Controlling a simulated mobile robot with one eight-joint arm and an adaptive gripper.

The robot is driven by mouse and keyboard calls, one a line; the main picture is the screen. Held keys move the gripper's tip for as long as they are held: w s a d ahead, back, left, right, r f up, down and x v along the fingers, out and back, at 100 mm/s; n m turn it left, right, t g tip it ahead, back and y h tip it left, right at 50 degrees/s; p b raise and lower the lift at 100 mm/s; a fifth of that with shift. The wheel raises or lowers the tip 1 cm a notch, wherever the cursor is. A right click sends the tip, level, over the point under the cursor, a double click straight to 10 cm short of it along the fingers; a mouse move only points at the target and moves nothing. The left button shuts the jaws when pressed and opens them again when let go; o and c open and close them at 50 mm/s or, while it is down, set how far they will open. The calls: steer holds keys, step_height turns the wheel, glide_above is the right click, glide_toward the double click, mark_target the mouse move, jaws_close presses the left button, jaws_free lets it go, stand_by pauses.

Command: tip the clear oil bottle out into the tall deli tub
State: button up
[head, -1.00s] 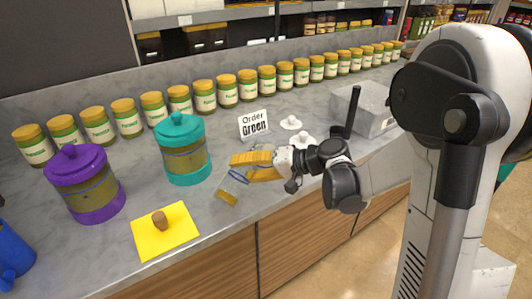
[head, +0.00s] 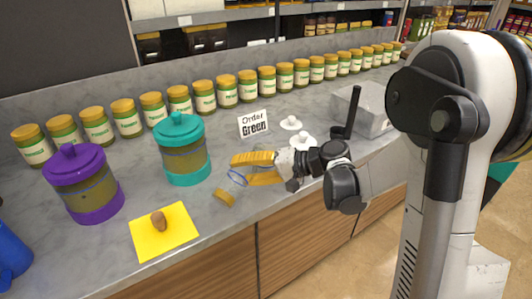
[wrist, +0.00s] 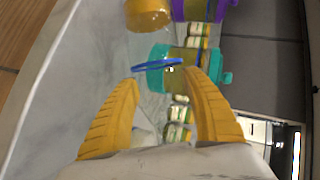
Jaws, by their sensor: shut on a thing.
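My gripper (head: 258,168) is shut at the blue ring (head: 237,177) of a clear vessel, which I take to be the clear oil bottle. Its walls hardly show against the grey counter. Amber (head: 224,197) shows at its lower end, below and left of the ring, so it looks tilted. In the wrist view, the blue ring (wrist: 158,65) lies between the yellow fingertips (wrist: 159,84), and amber (wrist: 148,14) shows beyond it. I cannot tell which thing is the tall deli tub.
A teal lidded canister (head: 183,150) and a purple one (head: 84,184) stand to the left. A yellow sheet (head: 180,238) bears a brown stopper-like piece (head: 158,221). Yellow-lidded jars line the back. An "Order Green" sign (head: 253,124) and a grey box (head: 367,113) stand farther right.

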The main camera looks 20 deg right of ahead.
steer(key=shift+w+d+r+m+y, duration=0.2)
steer(key=shift+r+m, duration=0.1)
steer(key=shift+r, duration=0.1)
steer(key=shift+w+d+r+m+y, duration=0.2)
steer(key=shift+r+m, duration=0.1)
steer(key=shift+r, duration=0.05)
stand_by(0.3)
steer(key=shift+w+d+r+m+g+y, duration=0.1)
steer(key=shift+r+m+g+y, duration=0.35)
steer(key=shift+r+m, duration=0.45)
stand_by(1.1)
